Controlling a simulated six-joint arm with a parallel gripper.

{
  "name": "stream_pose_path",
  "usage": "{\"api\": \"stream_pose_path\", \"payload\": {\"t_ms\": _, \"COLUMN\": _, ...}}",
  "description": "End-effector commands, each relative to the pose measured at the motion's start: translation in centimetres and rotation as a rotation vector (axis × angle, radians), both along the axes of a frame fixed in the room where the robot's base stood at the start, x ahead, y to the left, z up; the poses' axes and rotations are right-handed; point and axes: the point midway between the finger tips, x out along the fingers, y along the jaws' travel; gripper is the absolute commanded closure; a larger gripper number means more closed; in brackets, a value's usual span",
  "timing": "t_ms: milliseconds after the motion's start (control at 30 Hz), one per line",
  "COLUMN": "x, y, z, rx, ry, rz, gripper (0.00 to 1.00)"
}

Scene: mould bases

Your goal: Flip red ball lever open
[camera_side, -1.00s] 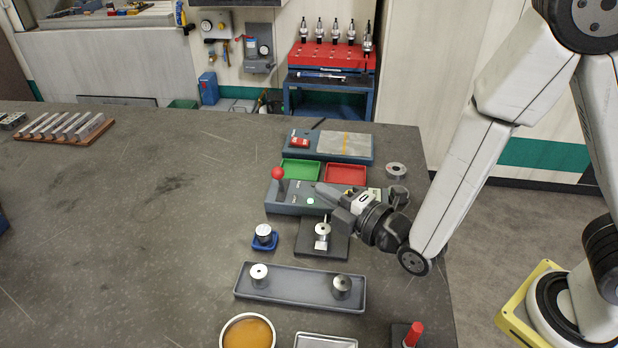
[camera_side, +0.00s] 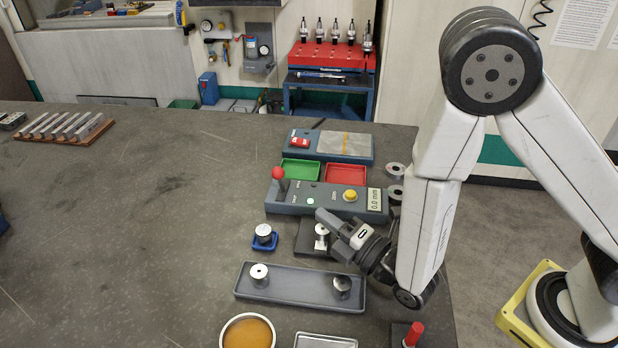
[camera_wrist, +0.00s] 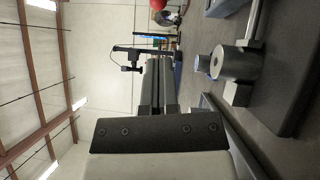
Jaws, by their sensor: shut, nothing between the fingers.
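The red ball lever (camera_side: 278,173) stands about upright at the left end of the grey control box (camera_side: 300,208). The box also carries a lit green button, a yellow button and a small display. My gripper (camera_side: 322,219) is shut and empty, its tips over the dark block in front of the box, to the right of and nearer the camera than the lever. In the wrist view my gripper (camera_wrist: 158,65) points away, and the red ball (camera_wrist: 158,4) shows at the top edge, cut off.
A dark block with a metal cylinder (camera_side: 321,236) sits under my fingertips. A blue holder (camera_side: 265,240) stands to its left. A grey tray (camera_side: 300,286) with two metal cylinders lies in front. Green (camera_side: 300,170) and red (camera_side: 346,173) trays lie behind the control box. The table's left side is mostly clear.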

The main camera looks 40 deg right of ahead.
Motion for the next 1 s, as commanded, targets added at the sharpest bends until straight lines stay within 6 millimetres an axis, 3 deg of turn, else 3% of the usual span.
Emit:
{"api": "stream_pose_path", "payload": {"t_ms": 433, "x": 1.3, "y": 0.3, "z": 0.2, "rx": 0.002, "ry": -0.001, "rz": -0.001, "gripper": 1.00}}
{"api": "stream_pose_path", "payload": {"t_ms": 1000, "x": 8.2, "y": 1.6, "z": 1.0, "rx": 0.001, "ry": -0.001, "rz": -0.001, "gripper": 1.00}}
